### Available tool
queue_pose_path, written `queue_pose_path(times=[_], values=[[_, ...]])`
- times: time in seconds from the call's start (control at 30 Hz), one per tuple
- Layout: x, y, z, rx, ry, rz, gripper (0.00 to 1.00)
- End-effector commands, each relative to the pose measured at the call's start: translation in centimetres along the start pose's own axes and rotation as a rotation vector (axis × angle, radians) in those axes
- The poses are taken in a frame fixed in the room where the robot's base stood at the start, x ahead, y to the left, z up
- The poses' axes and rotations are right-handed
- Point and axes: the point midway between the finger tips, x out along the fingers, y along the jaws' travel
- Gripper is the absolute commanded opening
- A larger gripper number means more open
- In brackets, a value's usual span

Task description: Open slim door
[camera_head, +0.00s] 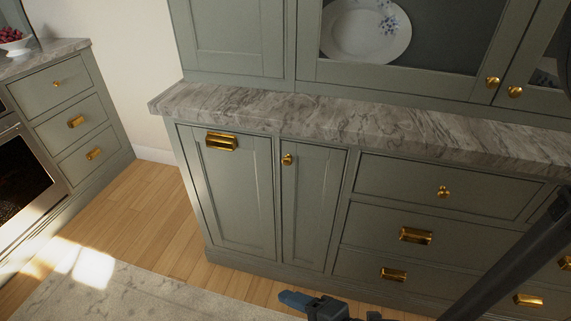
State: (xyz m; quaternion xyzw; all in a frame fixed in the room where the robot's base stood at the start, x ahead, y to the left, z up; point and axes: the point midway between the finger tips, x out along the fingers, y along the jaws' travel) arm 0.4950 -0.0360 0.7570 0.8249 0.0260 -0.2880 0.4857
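The slim door (313,205) is the narrow grey-green panel in the lower cabinet, with a round gold knob (288,159) at its upper left. It looks closed, flush with the cabinet front. A wider door (235,195) with a gold cup pull (222,142) is just left of it. My gripper (312,304) shows only partly at the bottom edge, with a blue tip pointing left. It appears below the slim door in the picture, apart from the knob. Its other finger is not clear, so its opening cannot be told.
Drawers with gold pulls (415,236) are right of the slim door. A marble countertop (360,118) overhangs the cabinet. Wood floor (150,215) and a pale rug (140,295) lie clear at left. My dark arm crosses the lower right.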

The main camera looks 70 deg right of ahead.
Motion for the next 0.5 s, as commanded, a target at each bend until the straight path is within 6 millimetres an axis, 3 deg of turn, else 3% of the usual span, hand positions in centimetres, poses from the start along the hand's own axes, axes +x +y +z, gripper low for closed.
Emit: queue_pose_path(times=[0.03, 0.1, 0.27, 0.4, 0.5], values=[[2.7, 0.0, 1.0, -0.136, -0.068, 0.012, 0.58], [5.8, 0.4, 2.8, -0.34, -0.176, 0.011, 0.58], [11.8, 3.5, 7.0, -0.783, -0.457, -0.028, 0.58], [15.5, 8.7, 10.7, -1.126, -0.743, -0.116, 0.58], [16.9, 13.0, 12.7, -1.319, -0.947, -0.206, 0.58]])
